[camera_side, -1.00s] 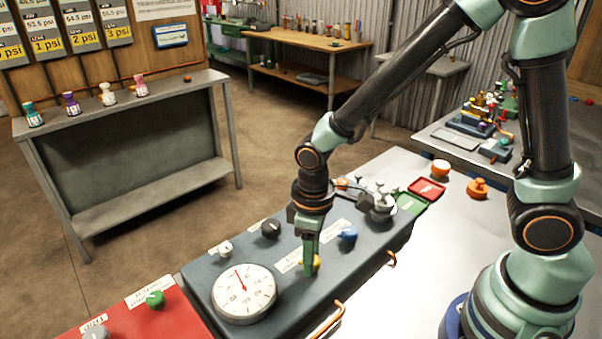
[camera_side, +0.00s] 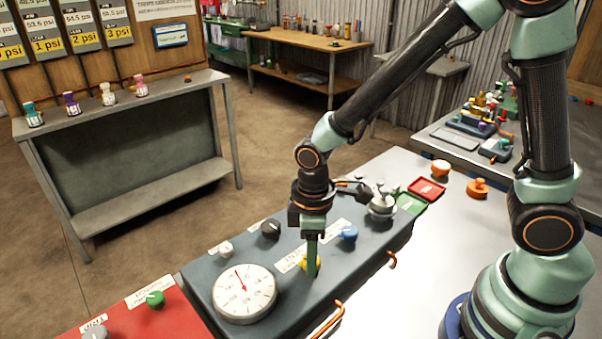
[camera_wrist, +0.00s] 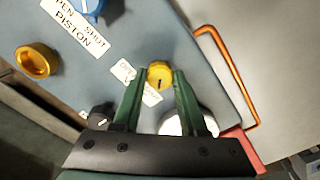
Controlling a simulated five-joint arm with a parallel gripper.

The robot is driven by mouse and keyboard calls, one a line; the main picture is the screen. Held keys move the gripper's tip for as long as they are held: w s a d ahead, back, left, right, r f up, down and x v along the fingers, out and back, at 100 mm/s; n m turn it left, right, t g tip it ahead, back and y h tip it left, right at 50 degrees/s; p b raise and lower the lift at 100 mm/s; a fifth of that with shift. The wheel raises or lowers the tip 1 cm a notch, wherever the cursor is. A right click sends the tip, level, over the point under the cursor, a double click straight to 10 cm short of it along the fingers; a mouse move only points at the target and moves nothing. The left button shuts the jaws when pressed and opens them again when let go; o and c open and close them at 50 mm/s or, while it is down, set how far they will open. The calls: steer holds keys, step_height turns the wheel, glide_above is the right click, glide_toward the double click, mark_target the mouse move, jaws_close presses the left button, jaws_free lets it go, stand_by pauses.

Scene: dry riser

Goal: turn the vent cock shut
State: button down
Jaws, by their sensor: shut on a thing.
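A small yellow knob (camera_side: 304,262) stands on the blue-grey panel block (camera_side: 340,270), in front of a white label. It also shows in the wrist view (camera_wrist: 160,74), with a dark mark on its top. The label beside it (camera_wrist: 124,71) is partly hidden by a finger, so its words cannot be read. My gripper (camera_side: 312,268) points straight down with its green fingers shut on the yellow knob. In the wrist view, one finger lies on each side of the knob. The knob's base is partly hidden.
A white dial gauge (camera_side: 244,294) with a red needle sits left of my gripper. A blue knob (camera_side: 348,233), a black knob (camera_side: 271,230) and a white knob (camera_side: 226,248) stand nearby. Copper pipes (camera_side: 329,320) stick out along the block's near edge.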

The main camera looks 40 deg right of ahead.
steer(key=shift+c, duration=2.2)
jaws_free()
step_height(320, 180, up, 12)
steer(key=shift+r, duration=0.1)
steer(key=s+d+r+m+t, duration=0.1)
steer(key=d+r+m+t, duration=0.1)
steer(key=d, duration=0.4)
steer(key=s+d+r+m+t, duration=0.1)
steer(key=d+r+m+t, duration=0.2)
steer(key=d+m, duration=0.4)
steer(key=shift+s+r+t, duration=0.25)
steer(key=shift+r+t, duration=0.05)
steer(key=shift+r, duration=0.4)
